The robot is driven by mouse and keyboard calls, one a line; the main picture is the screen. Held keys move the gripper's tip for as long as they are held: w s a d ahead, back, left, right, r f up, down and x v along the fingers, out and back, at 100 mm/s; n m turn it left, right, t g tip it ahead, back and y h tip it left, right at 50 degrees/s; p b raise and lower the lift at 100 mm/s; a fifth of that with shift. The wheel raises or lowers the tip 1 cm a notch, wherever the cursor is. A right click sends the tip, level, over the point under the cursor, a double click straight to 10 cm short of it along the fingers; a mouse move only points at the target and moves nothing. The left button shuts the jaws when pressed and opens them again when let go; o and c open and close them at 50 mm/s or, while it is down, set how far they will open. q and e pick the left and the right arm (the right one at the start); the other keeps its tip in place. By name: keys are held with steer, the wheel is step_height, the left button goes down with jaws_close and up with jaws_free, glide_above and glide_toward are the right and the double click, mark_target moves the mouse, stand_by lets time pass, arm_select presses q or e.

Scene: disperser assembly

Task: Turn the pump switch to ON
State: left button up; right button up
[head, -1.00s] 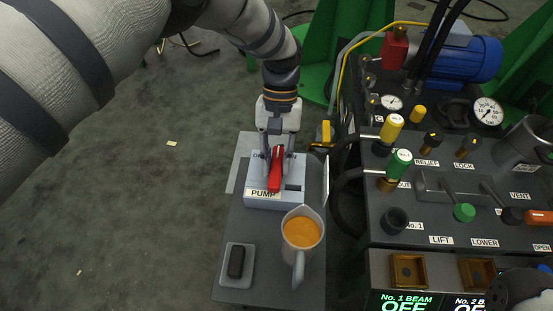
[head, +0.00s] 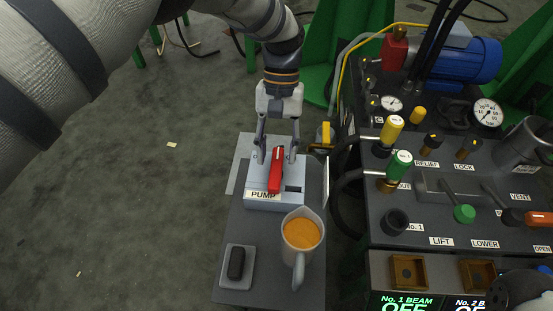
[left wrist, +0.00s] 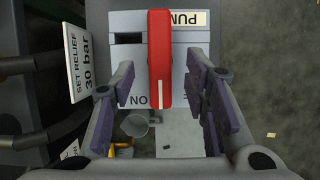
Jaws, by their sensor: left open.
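The pump switch has a red lever (head: 276,170) on a light grey-blue box labelled PUMP (head: 290,203). The lever also shows in the left wrist view (left wrist: 160,60), lying nearly straight along the box. Its white-marked end is beside the ON lettering (left wrist: 139,101), which appears upside down there. My left gripper (head: 277,156) is open above the far end of the box. Its fingers stand on either side of the lever, with visible gaps in the left wrist view (left wrist: 161,90). The OFF lettering is not readable.
A jug of orange liquid (head: 301,234) stands close in front of the box. A small tray with a dark block (head: 235,263) lies at front left of the grey stand (head: 262,286). A control panel (head: 440,190) with valves and gauges is at right.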

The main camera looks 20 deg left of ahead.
arm_select(q)
steer(key=d+v, duration=0.1)
steer(key=v, duration=0.7)
steer(key=shift+w+a+r, duration=0.15)
steer(key=shift+a+r, duration=0.2)
steer(key=shift+a, duration=0.2)
